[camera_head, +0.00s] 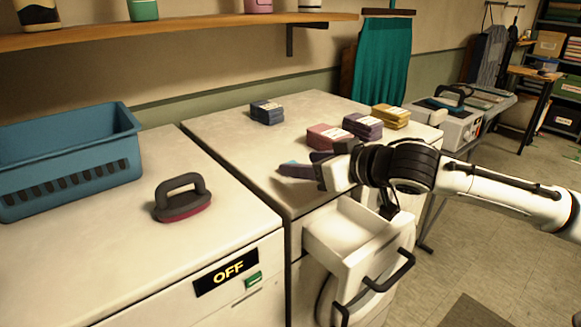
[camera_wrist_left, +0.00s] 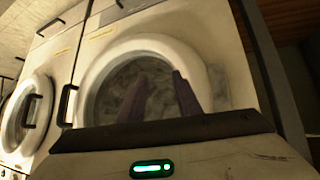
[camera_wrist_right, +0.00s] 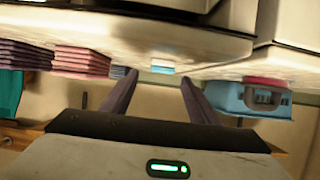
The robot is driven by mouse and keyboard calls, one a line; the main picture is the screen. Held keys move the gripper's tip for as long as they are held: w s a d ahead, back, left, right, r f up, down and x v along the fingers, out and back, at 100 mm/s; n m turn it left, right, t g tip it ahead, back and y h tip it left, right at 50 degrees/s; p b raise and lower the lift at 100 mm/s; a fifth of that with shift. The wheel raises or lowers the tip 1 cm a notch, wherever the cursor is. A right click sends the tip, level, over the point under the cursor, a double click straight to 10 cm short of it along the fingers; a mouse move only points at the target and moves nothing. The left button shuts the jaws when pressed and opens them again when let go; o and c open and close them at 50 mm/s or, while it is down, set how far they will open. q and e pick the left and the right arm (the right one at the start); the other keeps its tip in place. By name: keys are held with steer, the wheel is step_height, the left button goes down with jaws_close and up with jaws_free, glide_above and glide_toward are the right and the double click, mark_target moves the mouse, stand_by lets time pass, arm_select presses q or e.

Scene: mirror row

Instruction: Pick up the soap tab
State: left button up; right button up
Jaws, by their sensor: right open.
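A small light-blue piece, which looks like the soap tab (camera_wrist_right: 163,69), lies on the white machine top near its edge. In the head view a bluish bit (camera_head: 291,165) shows at my right fingertips, partly covered by a dark purple finger. My right gripper (camera_head: 306,165) is low over the front edge of the right machine's top, above the open drawer. In the right wrist view its fingers (camera_wrist_right: 158,75) are apart, with the tab ahead between their tips and no clear contact. My left gripper (camera_wrist_left: 159,75) is open and empty, facing a round machine door.
An open white drawer (camera_head: 350,232) juts out below my right gripper. Folded cloth stacks in pink (camera_head: 327,137), purple (camera_head: 362,126), yellow (camera_head: 391,115) and dark blue (camera_head: 267,112) stand behind. A handled brush (camera_head: 182,197) and blue basket (camera_head: 70,160) occupy the left machine.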

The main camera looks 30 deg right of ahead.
steer(key=shift+p+x, duration=0.55)
steer(key=shift+x, duration=1.45)
steer(key=shift+s+a+f, duration=0.1)
steer(key=shift+s+f, duration=0.05)
steer(key=shift+c, duration=0.5)
steer(key=c, duration=1)
